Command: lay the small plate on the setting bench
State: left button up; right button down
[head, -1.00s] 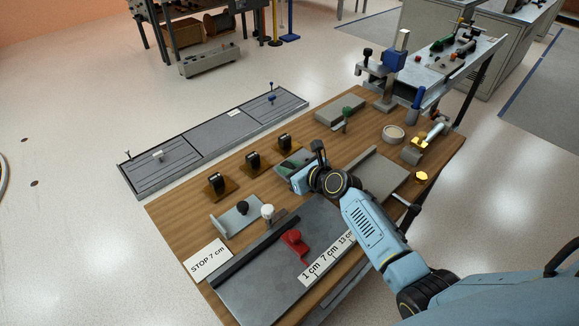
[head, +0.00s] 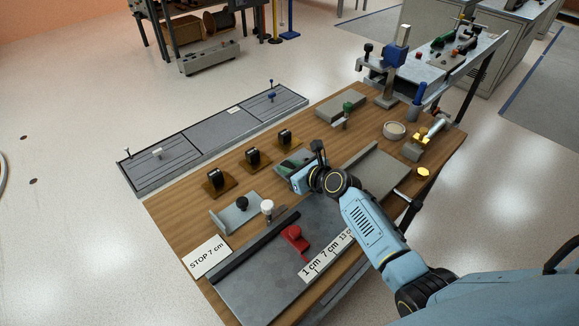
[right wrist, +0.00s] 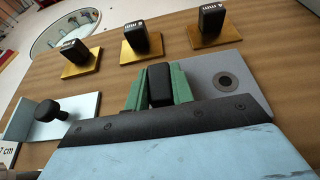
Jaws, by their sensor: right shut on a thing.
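My right gripper (head: 298,172) is over the wooden setting bench (head: 188,218), near its middle. In the right wrist view its green fingers (right wrist: 160,86) are shut on a black upright grip. A grey small plate (right wrist: 208,78) with a round dark-ringed hole lies under and beside the fingers. In the head view the small plate (head: 284,158) shows only partly behind the gripper. It looks flat and close to the wood; I cannot tell whether it touches. My left gripper is not in view.
Black blocks on brass-coloured bases (head: 254,158) stand in a row beyond the gripper. A light angled plate with a black knob (head: 238,212) is at left. A steel plate with a red clamp (head: 294,238) lies in front. A grey block (head: 340,106) sits behind.

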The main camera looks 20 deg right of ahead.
jog(key=shift+f, duration=0.1)
jog(key=c, duration=1.1)
grip_release()
jog(key=shift+f, duration=0.1)
jog(key=shift+s+d+r, duration=0.2)
jog(key=shift+s+r, duration=0.05)
jog(key=shift+s, duration=0.25)
jog(key=p+v, duration=0.3)
jog(key=v, duration=0.9)
jog(key=shift+s+p, duration=0.15)
jog(key=shift+p, duration=0.25)
